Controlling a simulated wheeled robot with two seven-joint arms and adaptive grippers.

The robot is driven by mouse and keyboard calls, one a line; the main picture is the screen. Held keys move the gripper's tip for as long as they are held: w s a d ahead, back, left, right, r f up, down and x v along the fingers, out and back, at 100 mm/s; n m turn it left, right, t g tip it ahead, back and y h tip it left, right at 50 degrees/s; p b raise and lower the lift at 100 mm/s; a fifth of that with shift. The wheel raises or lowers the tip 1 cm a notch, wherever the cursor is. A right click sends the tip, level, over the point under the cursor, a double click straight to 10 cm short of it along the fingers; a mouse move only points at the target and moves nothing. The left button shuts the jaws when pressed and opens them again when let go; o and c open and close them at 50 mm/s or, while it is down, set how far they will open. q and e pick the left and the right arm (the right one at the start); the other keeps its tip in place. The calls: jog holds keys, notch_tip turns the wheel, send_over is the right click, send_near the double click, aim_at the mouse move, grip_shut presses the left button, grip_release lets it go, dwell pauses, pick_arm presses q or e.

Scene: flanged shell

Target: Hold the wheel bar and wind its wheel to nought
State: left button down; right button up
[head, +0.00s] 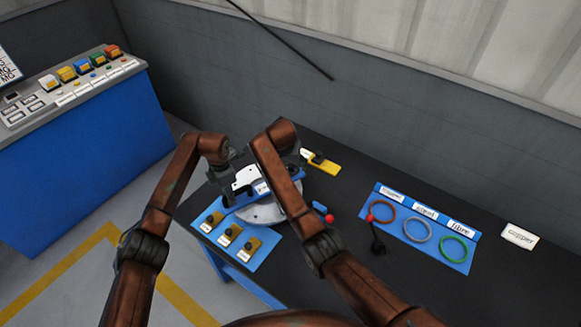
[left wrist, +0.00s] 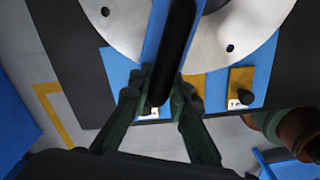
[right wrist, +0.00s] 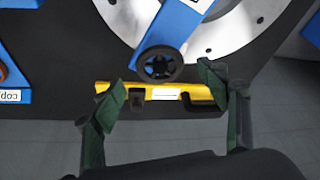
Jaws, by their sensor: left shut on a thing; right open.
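The blue wheel bar (head: 240,201) lies across a round grey metal flange (head: 262,213) on the dark table. In the left wrist view, my left gripper (left wrist: 160,98) is shut on the bar (left wrist: 153,55) near its black grip (left wrist: 177,45). In the right wrist view, the bar's end carries a small black wheel (right wrist: 160,64). My right gripper (right wrist: 163,88) is open, with its fingers either side of the wheel and apart from it. Any scale or reading on the wheel is too small to tell. In the head view my right arm hides part of the bar.
A blue plate with yellow tagged pieces (head: 228,236) lies in front. A blue board with coloured rings (head: 392,226) and a red-knobbed lever (head: 377,243) stand to the right.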

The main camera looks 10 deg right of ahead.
aim_at(291, 166)
jog(key=shift+x, duration=1.75)
jog(key=shift+c, duration=0.6)
jog(key=c, duration=1)
jog(key=shift+c, duration=0.2)
